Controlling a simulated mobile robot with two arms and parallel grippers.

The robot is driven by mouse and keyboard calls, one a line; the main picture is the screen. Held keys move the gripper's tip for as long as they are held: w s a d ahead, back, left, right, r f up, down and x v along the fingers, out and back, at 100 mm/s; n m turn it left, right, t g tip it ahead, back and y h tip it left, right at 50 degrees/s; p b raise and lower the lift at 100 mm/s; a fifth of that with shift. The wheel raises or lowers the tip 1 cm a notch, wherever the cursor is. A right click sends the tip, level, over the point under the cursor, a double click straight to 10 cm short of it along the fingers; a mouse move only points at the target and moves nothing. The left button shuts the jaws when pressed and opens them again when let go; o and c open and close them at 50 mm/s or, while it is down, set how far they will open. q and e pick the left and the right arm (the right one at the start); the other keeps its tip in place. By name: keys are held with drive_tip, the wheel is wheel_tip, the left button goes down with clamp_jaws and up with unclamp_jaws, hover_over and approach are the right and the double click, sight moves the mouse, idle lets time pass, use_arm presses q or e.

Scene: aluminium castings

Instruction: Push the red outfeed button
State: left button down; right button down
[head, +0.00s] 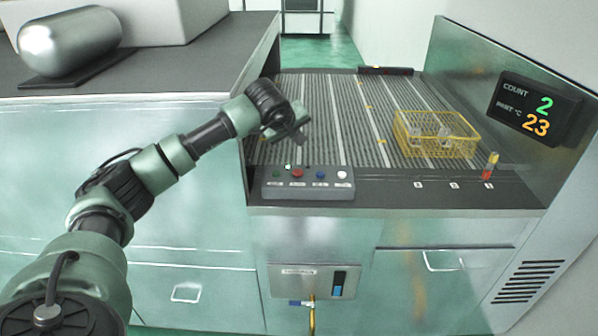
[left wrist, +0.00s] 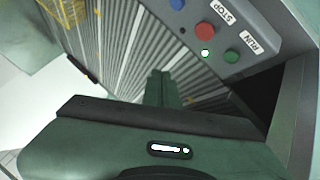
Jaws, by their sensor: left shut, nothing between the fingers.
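The red button (head: 297,173) is on a grey control box at the front edge of the conveyor, between a green button (head: 276,174) and a blue button (head: 320,174). In the left wrist view the red button (left wrist: 204,31) sits by a STOP label, with a small lit lamp beside it. My left gripper (head: 301,137) is shut and empty, above the ribbed conveyor and behind the box, apart from the button. Its closed fingers (left wrist: 161,80) show over the conveyor in the left wrist view. My right gripper is not in view.
A white button (head: 342,174) ends the row on the control box (head: 310,190). A yellow wire basket (head: 436,152) with castings stands on the conveyor (head: 340,110) to the right. A small red and yellow item (head: 490,168) stands at the right front edge. A counter bounds the left.

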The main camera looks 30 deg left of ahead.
use_arm(q)
drive_tip(key=shift+f, duration=0.15)
drive_tip(key=b, duration=0.5)
hover_over(297, 174)
wheel_tip(297, 174, down, 8)
drive_tip(key=shift+r, duration=0.1)
drive_tip(key=shift+f+b, duration=0.35)
drive_tip(key=shift+f, duration=0.1)
idle(1.4)
drive_tip(key=shift+f+b, duration=0.35)
drive_tip(key=shift+b, duration=0.1)
drive_tip(key=shift+f+b, duration=0.5)
drive_tip(key=shift+f, duration=0.05)
idle(0.5)
drive_tip(key=shift+r, duration=0.1)
drive_tip(key=shift+r+p, duration=0.5)
drive_tip(key=shift+r, duration=0.3)
drive_tip(key=shift+r, duration=0.15)
